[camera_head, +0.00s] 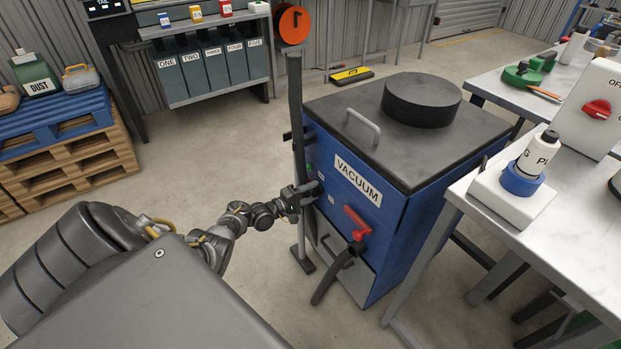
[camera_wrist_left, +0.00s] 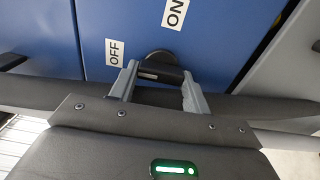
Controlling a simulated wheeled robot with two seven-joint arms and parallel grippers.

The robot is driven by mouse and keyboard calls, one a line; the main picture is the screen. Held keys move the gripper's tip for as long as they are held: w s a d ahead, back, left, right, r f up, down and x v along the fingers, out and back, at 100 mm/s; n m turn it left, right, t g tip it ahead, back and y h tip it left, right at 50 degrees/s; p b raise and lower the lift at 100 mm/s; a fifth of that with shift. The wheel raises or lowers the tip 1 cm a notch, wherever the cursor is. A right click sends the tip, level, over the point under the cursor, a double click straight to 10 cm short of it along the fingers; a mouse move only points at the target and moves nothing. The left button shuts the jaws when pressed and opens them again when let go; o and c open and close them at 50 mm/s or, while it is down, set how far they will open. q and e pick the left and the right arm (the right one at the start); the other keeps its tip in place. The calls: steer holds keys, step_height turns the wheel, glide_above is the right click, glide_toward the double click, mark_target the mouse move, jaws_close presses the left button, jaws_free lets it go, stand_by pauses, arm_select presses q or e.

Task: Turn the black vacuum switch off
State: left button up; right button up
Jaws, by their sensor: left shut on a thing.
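The blue vacuum (camera_head: 345,195) with a grey top stands in the middle of the head view. In the left wrist view its black switch (camera_wrist_left: 160,58) sits on the blue front, with an OFF label (camera_wrist_left: 115,52) to its left and an ON label (camera_wrist_left: 175,13) above right. My left gripper (camera_head: 312,190) is at the vacuum's front. In the wrist view its two grey fingers (camera_wrist_left: 160,88) are on either side of the switch's black handle, shut on it. The switch is hidden by the gripper in the head view. My right gripper is out of view.
A dark upright post (camera_head: 296,130) stands close by my left gripper. A red-handled valve (camera_head: 357,222) and a black hose (camera_head: 330,277) are right of it. A white table (camera_head: 575,225) stands at the right. Open floor (camera_head: 215,165) lies to the left.

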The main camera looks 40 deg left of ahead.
arm_select(q)
steer(key=o, duration=0.7)
steer(key=p+v, duration=0.2)
steer(key=v, duration=0.9)
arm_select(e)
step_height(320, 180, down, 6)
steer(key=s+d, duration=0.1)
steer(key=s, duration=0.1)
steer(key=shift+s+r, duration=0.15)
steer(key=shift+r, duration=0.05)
arm_select(q)
steer(key=shift+d+f, duration=0.1)
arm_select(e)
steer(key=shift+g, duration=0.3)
